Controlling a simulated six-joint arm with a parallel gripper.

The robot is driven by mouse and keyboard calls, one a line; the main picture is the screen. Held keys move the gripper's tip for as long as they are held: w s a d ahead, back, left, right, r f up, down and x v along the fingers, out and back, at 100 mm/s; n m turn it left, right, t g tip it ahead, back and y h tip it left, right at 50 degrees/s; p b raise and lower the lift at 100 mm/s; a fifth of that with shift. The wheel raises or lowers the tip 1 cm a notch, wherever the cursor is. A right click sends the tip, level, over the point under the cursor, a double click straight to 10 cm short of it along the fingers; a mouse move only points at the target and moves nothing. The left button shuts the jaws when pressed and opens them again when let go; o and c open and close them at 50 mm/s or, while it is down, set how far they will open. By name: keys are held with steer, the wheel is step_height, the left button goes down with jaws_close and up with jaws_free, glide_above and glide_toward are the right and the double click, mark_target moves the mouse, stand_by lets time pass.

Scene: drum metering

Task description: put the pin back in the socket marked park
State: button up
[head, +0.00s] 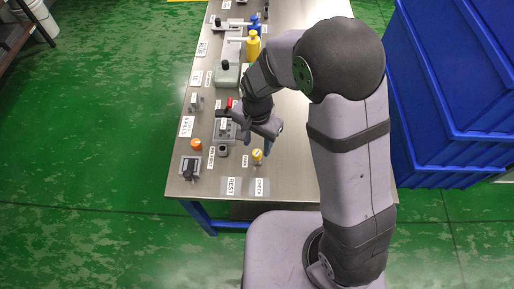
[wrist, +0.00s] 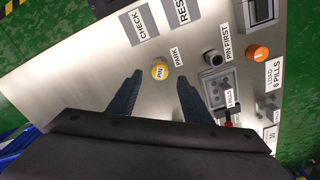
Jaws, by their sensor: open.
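The yellow-topped pin (head: 257,155), lettered PIN, stands upright beside the PARK label (head: 245,160). In the wrist view the pin (wrist: 159,72) shows just beyond my fingertips, between their lines, with the PARK label (wrist: 176,57) to its right. Its lower part and the park socket under it are hidden by its top, so I cannot tell how deep it sits. My gripper (head: 258,141) is open and empty above the table; in the wrist view its two dark fingers (wrist: 157,88) are spread wide. A dark round socket (wrist: 212,58) stands by the PIN FIRST label.
A grey metering block (wrist: 222,88) with a red part stands right of my fingers. An orange knob (wrist: 258,52) is beyond it. CHECK (head: 259,187) and REST (head: 231,186) plates lie at the table's near edge.

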steer(key=shift+r, duration=1.3)
steer(key=n, duration=0.3)
steer(key=shift+s+n, duration=0.1)
steer(key=shift+n, duration=0.3)
steer(key=s+d+n+g, duration=0.2)
steer(key=s+d+n, duration=0.5)
steer(key=s, duration=0.3)
steer(key=d+r+m+t, duration=0.2)
steer(key=d+r+m, duration=0.2)
steer(key=d, duration=0.5)
steer(key=shift+s+d+r+m, duration=0.15)
steer(key=shift+d+r+m, duration=0.15)
steer(key=shift+r+m, duration=0.1)
